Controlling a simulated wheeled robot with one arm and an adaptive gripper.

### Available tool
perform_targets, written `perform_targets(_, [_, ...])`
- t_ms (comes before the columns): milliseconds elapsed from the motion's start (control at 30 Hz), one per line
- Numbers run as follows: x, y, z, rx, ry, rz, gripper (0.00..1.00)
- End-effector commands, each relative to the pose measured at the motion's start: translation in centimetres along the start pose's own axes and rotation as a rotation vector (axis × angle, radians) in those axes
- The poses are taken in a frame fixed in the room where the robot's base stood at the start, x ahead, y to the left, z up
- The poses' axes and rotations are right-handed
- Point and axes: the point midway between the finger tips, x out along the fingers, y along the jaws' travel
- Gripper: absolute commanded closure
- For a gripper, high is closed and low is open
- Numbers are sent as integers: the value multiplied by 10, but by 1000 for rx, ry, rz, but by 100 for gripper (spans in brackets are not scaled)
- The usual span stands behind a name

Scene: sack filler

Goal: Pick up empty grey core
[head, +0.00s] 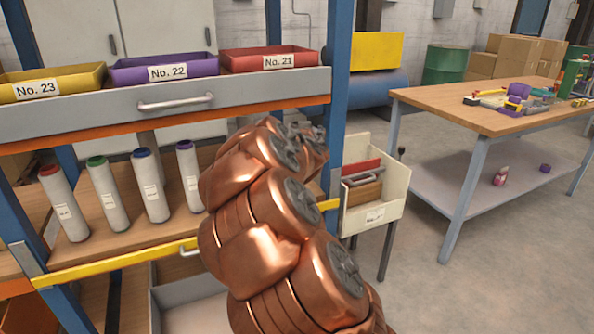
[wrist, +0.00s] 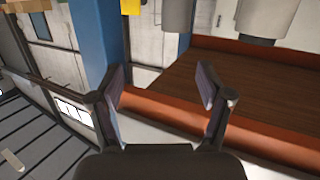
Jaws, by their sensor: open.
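Several grey cylinders stand tilted on the wooden shelf in the head view, with a red-topped one (head: 64,205), a green-topped one (head: 108,197), a blue-topped one (head: 151,190) and a purple-topped one (head: 189,180). Each has a white label. I cannot tell which, if any, is the empty grey core. In the wrist view my gripper (wrist: 160,82) is open, with nothing between its fingers. Two grey cylindrical shapes, a narrow one (wrist: 177,15) and a wider one (wrist: 264,18), show beyond it at the top, apart from the fingers. My arm hides the gripper in the head view.
A yellow bin (head: 50,88), a purple bin (head: 165,72) and a red bin (head: 272,60) sit above. A blue post (head: 338,80) stands right of the shelf. A cream box (head: 376,200) is beside it; a workbench (head: 500,118) is farther right, with open floor before it.

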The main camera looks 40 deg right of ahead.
Motion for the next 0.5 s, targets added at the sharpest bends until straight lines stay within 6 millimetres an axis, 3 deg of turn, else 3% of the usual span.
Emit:
perform_targets(33, [17,2,17,3,35,-27,22])
perform_targets(200, [49,-8,36,27,132,-150,22])
perform_targets(500, [65,-18,48,52,177,-239,22])
